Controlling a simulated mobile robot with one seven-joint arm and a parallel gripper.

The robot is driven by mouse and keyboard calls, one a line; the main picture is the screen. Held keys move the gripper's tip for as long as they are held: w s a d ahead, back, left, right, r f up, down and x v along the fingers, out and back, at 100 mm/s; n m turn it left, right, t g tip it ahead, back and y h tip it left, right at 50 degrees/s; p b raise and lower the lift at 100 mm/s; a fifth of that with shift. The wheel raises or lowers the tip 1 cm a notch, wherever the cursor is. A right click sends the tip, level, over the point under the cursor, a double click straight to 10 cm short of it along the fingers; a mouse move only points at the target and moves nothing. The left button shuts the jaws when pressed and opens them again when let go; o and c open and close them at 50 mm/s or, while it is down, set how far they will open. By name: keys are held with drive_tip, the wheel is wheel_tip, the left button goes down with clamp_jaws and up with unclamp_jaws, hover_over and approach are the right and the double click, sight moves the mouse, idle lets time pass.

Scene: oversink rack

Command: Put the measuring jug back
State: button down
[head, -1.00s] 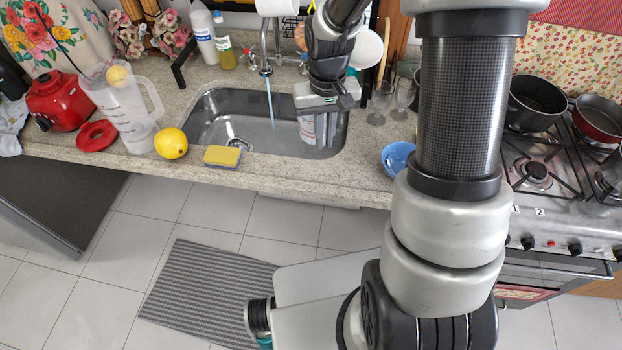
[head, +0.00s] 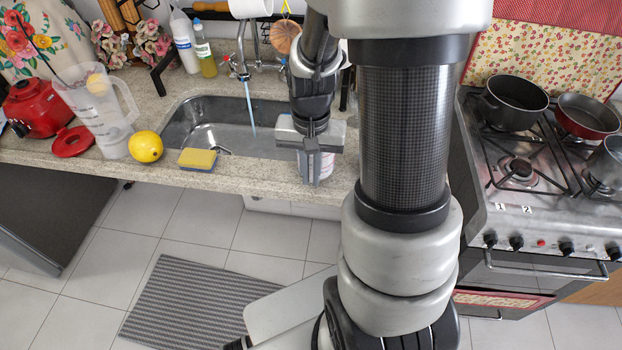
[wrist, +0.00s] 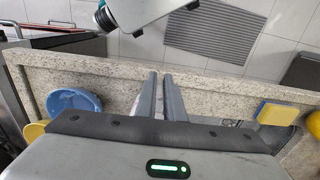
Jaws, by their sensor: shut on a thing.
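My gripper (head: 312,172) is shut on a small clear vessel with reddish marks, which appears to be the measuring jug (head: 327,166). Only part of it shows behind the fingers in the head view. It is at the right end of the sink, by the front strip of the counter; its exact height is unclear. In the wrist view my gripper (wrist: 161,94) points at the counter's front edge, with the fingers close together and the jug mostly hidden.
The sink (head: 228,125) has running water. A sponge (head: 198,160), a lemon (head: 146,147) and a clear blender pitcher (head: 108,115) stand left. A blue bowl (wrist: 72,102) and a yellow item (wrist: 34,131) are beside my gripper. The stove (head: 540,200) with pots is right.

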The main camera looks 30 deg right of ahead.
drive_tip(key=shift+f, duration=1.05)
drive_tip(key=shift+f, duration=0.15)
drive_tip(key=c, duration=1.9)
unclamp_jaws()
drive_tip(key=shift+o, duration=0.2)
